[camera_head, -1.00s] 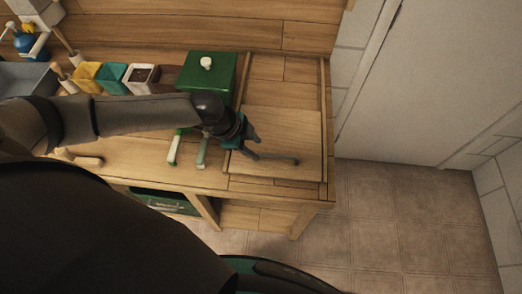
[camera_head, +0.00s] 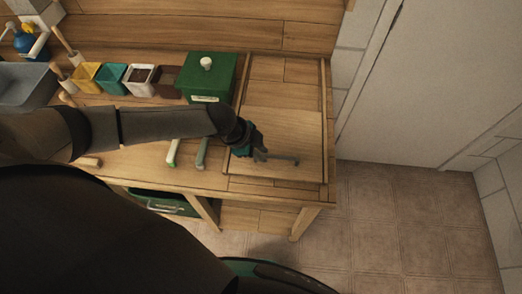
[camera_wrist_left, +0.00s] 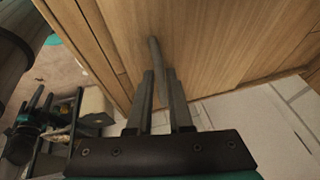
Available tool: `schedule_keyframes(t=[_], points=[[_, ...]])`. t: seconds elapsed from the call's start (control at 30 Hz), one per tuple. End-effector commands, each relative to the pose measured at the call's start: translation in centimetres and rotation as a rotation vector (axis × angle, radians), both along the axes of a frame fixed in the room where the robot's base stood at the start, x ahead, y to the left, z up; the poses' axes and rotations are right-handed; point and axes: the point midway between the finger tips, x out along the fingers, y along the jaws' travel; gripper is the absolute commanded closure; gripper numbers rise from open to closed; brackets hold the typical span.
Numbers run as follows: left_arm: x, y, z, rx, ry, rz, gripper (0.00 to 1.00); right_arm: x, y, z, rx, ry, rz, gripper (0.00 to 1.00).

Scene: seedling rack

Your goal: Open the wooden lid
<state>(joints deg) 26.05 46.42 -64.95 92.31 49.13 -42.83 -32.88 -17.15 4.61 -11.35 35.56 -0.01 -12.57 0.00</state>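The wooden lid (camera_head: 285,125) is a flat panel at the right end of the bench. It lies flat and looks closed, with a dark grey bar handle (camera_head: 288,161) near its front edge. In the left wrist view the lid (camera_wrist_left: 215,45) fills the top, and the handle (camera_wrist_left: 155,52) runs between my two fingers. My left gripper (camera_head: 263,155) is at the left part of the handle, and its fingers (camera_wrist_left: 160,78) look closed on it. The exact contact is hard to see.
A green box with a white knob (camera_head: 206,75) stands left of the lid. A row of small pots (camera_head: 112,78) lies further left. Two small tools (camera_head: 201,153) lie beside my left wrist. A wall and pale door (camera_head: 430,80) stand to the right, beyond open floor.

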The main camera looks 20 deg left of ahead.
Motion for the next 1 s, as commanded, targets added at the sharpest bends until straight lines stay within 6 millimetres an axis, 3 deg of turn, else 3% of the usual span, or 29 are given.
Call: schedule_keyframes(t=[0.17, 1.0], points=[[-0.01, 0.02, 0.00, 0.000, 0.000, 0.000, 1.00, 0.01, 0.02, 0.00, 0.000, 0.000, 0.001, 0.50], [-0.02, 0.04, 0.00, 0.001, 0.000, 0.000, 1.00, -0.07, 0.08, -0.01, 0.000, 0.001, 0.003, 0.50]])
